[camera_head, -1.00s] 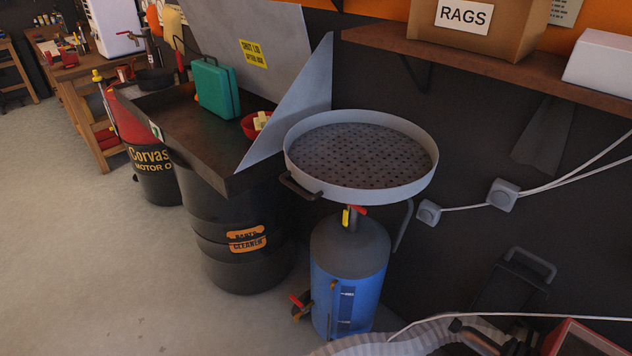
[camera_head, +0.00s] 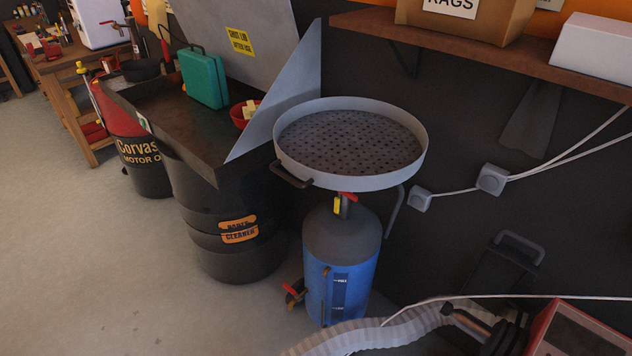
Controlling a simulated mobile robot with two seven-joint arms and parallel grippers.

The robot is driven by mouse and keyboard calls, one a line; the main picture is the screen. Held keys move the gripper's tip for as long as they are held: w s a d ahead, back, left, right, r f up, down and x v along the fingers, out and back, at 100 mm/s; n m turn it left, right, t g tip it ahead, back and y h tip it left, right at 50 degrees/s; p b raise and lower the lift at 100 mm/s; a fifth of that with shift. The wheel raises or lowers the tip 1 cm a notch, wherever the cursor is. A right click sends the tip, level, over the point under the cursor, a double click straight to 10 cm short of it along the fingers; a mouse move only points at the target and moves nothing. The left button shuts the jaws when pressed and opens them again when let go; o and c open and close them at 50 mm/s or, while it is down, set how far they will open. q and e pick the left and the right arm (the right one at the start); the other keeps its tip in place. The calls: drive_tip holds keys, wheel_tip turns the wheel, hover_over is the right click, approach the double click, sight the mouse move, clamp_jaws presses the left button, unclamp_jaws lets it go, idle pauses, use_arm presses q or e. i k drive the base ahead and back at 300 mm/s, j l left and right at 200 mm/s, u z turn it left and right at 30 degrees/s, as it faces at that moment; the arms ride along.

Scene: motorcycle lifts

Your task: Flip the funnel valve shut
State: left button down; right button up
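The funnel (camera_head: 350,178) is a wide grey pan with a perforated plate and a dark side handle. It sits on top of a blue drain tank (camera_head: 350,285) with a dark grey dome. Just under the pan, on the short neck, is the funnel valve (camera_head: 347,197) with a red lever and a yellow tag; the pan's rim partly hides the area above it. The lever looks roughly level, but it is too small to tell its exact position. A second red-handled valve (camera_head: 290,289) is low on the tank's left side. Neither of my grippers is in view.
A black parts-cleaner drum (camera_head: 240,262) with a raised grey lid stands left of the tank. A ribbed grey hose (camera_head: 400,330) and a red box (camera_head: 575,332) are at the lower right. A shelf (camera_head: 470,45) overhangs behind. Open floor lies at left.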

sight(337, 211)
drive_tip(key=i+j+u, duration=0.15)
drive_tip(key=i+j, duration=0.95)
